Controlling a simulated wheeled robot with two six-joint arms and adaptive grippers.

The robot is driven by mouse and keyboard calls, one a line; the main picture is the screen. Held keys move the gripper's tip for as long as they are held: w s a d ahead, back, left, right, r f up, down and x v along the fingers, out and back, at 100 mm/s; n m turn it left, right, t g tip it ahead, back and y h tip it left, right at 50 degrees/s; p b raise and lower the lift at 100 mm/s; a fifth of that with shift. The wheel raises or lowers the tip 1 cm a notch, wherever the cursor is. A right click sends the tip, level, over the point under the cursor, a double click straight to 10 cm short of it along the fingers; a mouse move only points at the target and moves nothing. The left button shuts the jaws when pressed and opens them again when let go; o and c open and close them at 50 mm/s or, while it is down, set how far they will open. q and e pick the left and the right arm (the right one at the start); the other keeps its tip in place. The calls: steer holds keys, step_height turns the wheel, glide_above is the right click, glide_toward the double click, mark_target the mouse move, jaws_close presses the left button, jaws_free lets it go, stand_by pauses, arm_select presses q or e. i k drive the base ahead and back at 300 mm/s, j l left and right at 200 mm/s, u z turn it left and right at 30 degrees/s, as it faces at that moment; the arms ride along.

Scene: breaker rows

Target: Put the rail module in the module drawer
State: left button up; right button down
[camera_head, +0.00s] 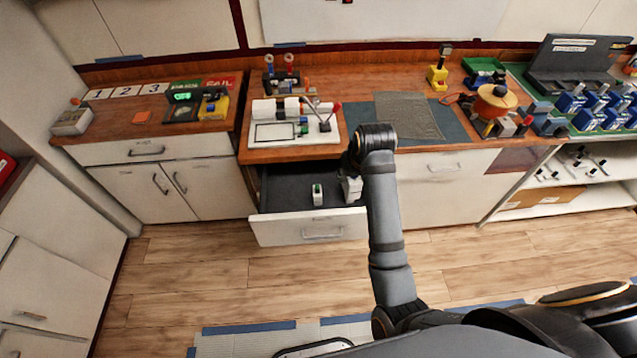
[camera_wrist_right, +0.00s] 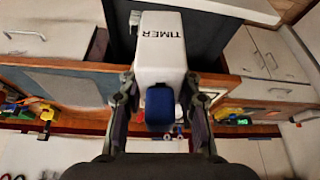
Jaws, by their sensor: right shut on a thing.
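The rail module (camera_wrist_right: 158,45), a white block marked TIMER with a dark blue part, is between the fingers of my right gripper (camera_wrist_right: 159,88) in the right wrist view. My right gripper is shut on it. In the head view, a white block (camera_head: 351,188), apparently this module, shows below my right wrist at the right side of the open module drawer (camera_head: 308,231). I cannot tell whether it touches the drawer floor. My right gripper is mostly hidden by its arm there. My left gripper is not in view.
A small white and green module (camera_head: 318,194) stands in the drawer, left of the held one. The drawer's dark left part is clear. The worktop above holds a white tray (camera_head: 278,150) with parts and a grey mat (camera_head: 407,114).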

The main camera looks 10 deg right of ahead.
mark_target(285, 202)
steer(key=i+j+z, duration=0.2)
steer(key=j+z, duration=0.15)
steer(key=j, duration=0.4)
steer(key=i+j+z, duration=0.15)
steer(key=j+z, duration=0.2)
steer(key=j, duration=0.4)
steer(key=j+z, duration=0.35)
steer(key=j, duration=0.45)
steer(key=i+j+z, duration=0.4)
steer(key=j, duration=0.2)
steer(key=j+z, duration=0.15)
steer(key=j, duration=0.2)
steer(key=i+j+z, duration=0.2)
steer(key=j, duration=0.15)
steer(key=i+j+z, duration=0.3)
steer(key=j, duration=0.15)
